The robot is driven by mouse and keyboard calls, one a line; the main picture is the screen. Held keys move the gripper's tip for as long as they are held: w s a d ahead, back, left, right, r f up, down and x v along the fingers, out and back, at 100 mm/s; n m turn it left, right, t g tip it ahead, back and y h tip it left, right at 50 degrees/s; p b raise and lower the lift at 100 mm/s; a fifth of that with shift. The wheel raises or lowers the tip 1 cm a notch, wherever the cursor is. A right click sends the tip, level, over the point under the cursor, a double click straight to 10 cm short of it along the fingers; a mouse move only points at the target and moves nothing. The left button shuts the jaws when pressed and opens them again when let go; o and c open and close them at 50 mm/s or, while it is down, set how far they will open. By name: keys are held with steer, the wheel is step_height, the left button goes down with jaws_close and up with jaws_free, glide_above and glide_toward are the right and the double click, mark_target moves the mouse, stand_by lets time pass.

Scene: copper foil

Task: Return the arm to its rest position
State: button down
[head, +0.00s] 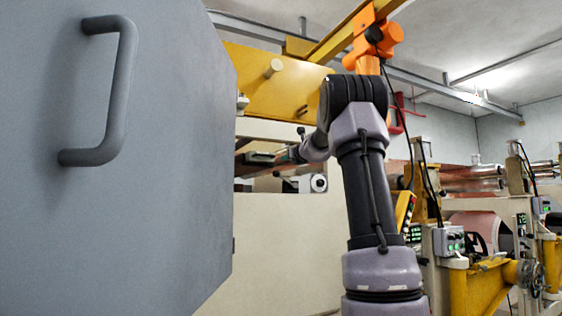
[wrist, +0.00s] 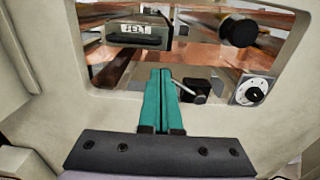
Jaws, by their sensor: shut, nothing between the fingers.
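My arm stands raised in the middle of the head view, bent at the elbow, with its forearm reaching away toward the machine. My gripper shows in the wrist view (wrist: 165,76) as two green fingers pressed together, shut and empty. It points at an opening in a pale machine panel (wrist: 50,105). The same pale panel (head: 285,240) is behind my arm in the head view. In the head view the gripper is small and its fingers are hard to make out.
A grey door with a handle (head: 122,95) fills the left of the head view. In the wrist view, a labelled block (wrist: 125,30), a black knob (wrist: 238,30), a small lever (wrist: 195,90) and a dial (wrist: 252,90) surround the fingers. Yellow machinery (head: 475,290) stands at right.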

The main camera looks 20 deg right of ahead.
steer(key=shift+s, duration=1.6)
steer(key=s+a+f+n+g+y, duration=0.25)
steer(key=s+a+f+n, duration=0.25)
steer(key=s+a+n, duration=0.45)
steer(key=s+a+f+n+g+y, duration=0.2)
steer(key=s+a+f+n+g, duration=0.2)
steer(key=s+a+f+n, duration=0.5)
steer(key=s+a+f+n+g+h, duration=0.1)
steer(key=s+f+n+g, duration=0.1)
steer(key=s+f+n, duration=0.4)
steer(key=s+a+f+n+g+h, duration=0.2)
steer(key=s+f+n, duration=0.5)
steer(key=s, duration=1)
steer(key=shift+f, duration=0.7)
steer(key=shift+r+g, duration=0.1)
steer(key=shift+g, duration=0.15)
